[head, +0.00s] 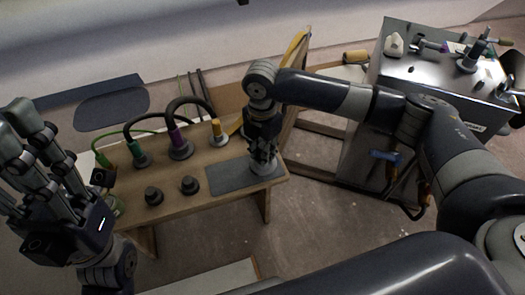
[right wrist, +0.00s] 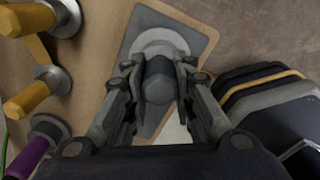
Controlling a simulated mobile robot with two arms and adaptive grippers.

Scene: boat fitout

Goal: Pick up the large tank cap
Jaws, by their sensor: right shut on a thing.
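The large tank cap, a dark knob on a pale round flange, stands on a grey mat (head: 228,178) at the right end of the wooden bench. In the right wrist view the cap's knob (right wrist: 158,82) sits between the fingers, with the flange on the mat (right wrist: 200,42) below. My right gripper (head: 263,155) points down and is shut on the knob; in the head view the fingers hide most of the cap. My left gripper (head: 22,128) is raised at the left edge, fingers apart and empty.
A metal cabinet (head: 425,72) with tools on top is at the right. Bare floor lies in front of the bench.

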